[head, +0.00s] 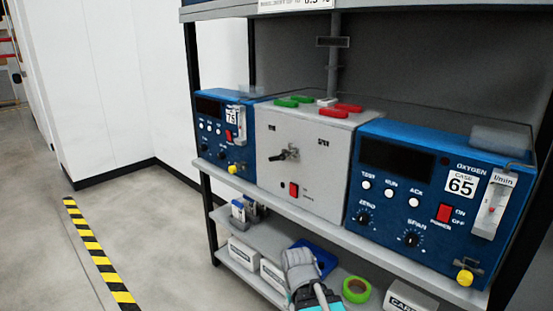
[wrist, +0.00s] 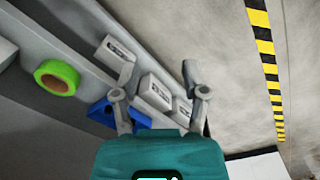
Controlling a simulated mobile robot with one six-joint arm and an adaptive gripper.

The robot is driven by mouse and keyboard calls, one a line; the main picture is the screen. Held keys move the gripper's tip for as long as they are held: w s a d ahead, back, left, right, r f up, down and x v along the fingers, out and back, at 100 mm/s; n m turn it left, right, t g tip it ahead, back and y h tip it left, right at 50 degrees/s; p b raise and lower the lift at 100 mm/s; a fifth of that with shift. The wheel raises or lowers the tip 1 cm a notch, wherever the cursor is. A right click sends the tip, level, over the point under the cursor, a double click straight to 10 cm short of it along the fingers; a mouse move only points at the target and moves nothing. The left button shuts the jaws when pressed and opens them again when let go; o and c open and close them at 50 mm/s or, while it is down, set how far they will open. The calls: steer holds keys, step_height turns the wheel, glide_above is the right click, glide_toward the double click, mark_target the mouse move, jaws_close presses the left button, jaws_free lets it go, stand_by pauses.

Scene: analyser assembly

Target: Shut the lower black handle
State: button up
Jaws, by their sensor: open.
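A grey box (head: 327,156) stands on the shelf between two blue analysers. A black handle (head: 286,154) sticks out from the middle of its front face, roughly sideways. Below it is a small dark fitting (head: 283,187), too small to make out, beside a red switch (head: 294,189). I see no second clear black handle on this face. My gripper (wrist: 158,75) is open and empty in the wrist view, its two fingers apart. It is low by the lower shelf, away from the handle, and the handle is not in the wrist view.
Blue analysers flank the box, at left (head: 223,135) and right (head: 415,245). Red and green pieces lie on top of the box. The lower shelf holds white boxes (head: 242,252), a blue tray (head: 322,258) and green tape (head: 356,290). Open floor (head: 165,230) lies left.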

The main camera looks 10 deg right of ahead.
steer(key=n+t+h+p, duration=1.15)
steer(key=h+p, duration=0.25)
steer(key=p, duration=0.2)
glide_toward(273, 159)
steer(key=w+v, duration=0.1)
steer(key=v, duration=0.2)
steer(key=shift+s+a+r+g, duration=0.2)
steer(key=shift+s+a+g, duration=0.15)
steer(key=shift+g, duration=0.1)
steer(key=shift+w+d, duration=0.1)
steer(key=shift+d, duration=0.05)
steer(key=shift+x, duration=6.8)
steer(key=shift+r, duration=0.1)
